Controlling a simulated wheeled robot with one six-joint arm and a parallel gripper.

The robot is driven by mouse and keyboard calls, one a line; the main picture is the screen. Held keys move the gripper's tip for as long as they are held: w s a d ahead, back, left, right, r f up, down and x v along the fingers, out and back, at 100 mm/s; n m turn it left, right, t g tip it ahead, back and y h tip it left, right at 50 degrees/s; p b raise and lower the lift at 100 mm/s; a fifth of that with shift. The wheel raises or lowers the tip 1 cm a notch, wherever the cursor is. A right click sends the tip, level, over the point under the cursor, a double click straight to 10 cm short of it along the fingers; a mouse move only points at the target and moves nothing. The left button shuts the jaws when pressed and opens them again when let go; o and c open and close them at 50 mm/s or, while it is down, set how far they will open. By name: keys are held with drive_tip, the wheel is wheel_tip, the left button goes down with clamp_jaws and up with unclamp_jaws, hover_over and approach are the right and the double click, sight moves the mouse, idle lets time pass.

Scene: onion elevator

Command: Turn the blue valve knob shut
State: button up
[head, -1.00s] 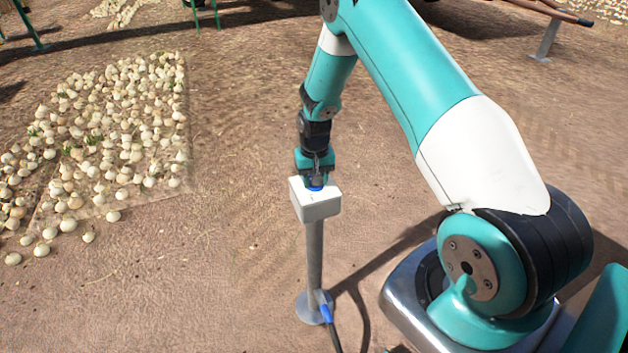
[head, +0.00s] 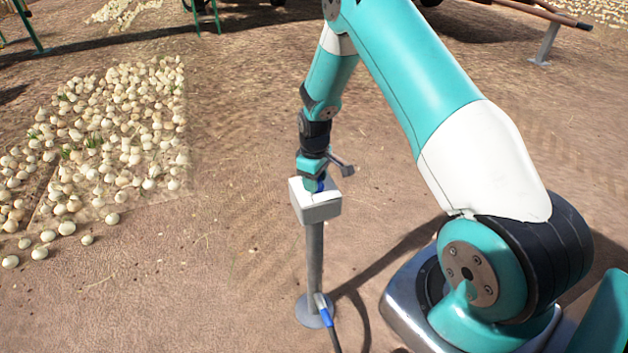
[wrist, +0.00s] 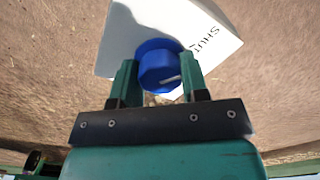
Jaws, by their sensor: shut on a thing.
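The blue valve knob (wrist: 158,66) sits on top of a white box (wrist: 115,40) in the wrist view. A pale mark shows on the knob, and the word SHUT is printed on the box's right side. My gripper (wrist: 158,78) has one green finger on each side of the knob and is shut on it. In the head view the white box (head: 316,209) stands on a grey post, with my gripper (head: 315,185) pointing down onto it. Only a little of the knob (head: 320,184) shows there.
The post (head: 314,258) stands on a round base, with a blue-ended hose (head: 326,316) at its foot. Many onions (head: 110,130) lie on the ground at left. Bare soil surrounds the post. A metal stand (head: 547,42) is at the far right.

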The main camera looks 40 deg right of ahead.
drive_tip(key=shift+w+r+n, duration=0.15)
drive_tip(key=shift+n, duration=0.35)
drive_tip(key=o, duration=0.9)
drive_tip(key=shift+o, duration=0.2)
wheel_tip(320, 180, up, 17)
drive_tip(key=b, duration=0.1)
drive_tip(key=shift+r, duration=0.15)
